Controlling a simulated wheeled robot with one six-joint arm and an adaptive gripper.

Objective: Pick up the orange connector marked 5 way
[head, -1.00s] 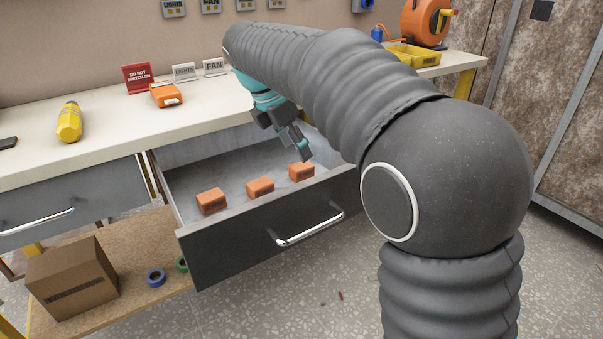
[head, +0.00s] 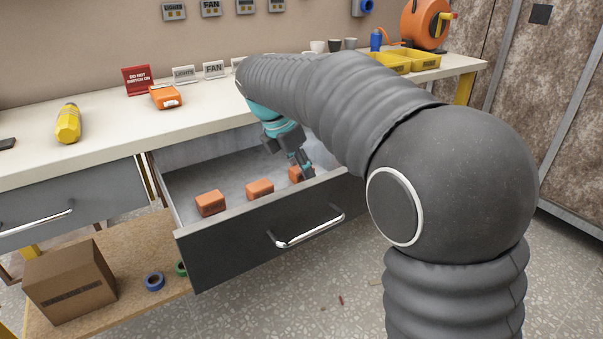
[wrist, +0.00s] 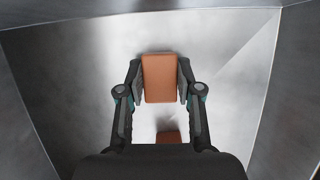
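Three orange block-shaped connectors sit in the open drawer: a left one (head: 210,203), a middle one (head: 260,189) and a right one (head: 294,174). Their markings are too small to read, so I cannot tell which is 5 way. My gripper (head: 305,173) is down at the right connector and partly hides it. In the wrist view, my gripper (wrist: 160,82) has one finger on each side of this orange connector (wrist: 160,78). The fingers look open, with thin gaps beside the block. Another orange connector (wrist: 168,137) shows partly below, behind the gripper body.
The grey drawer (head: 255,237) stands open with walls close around my gripper. The worktop (head: 115,128) above holds an orange device (head: 165,96), a yellow tool (head: 68,123) and small signs. A cardboard box (head: 70,280) stands on the lower shelf.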

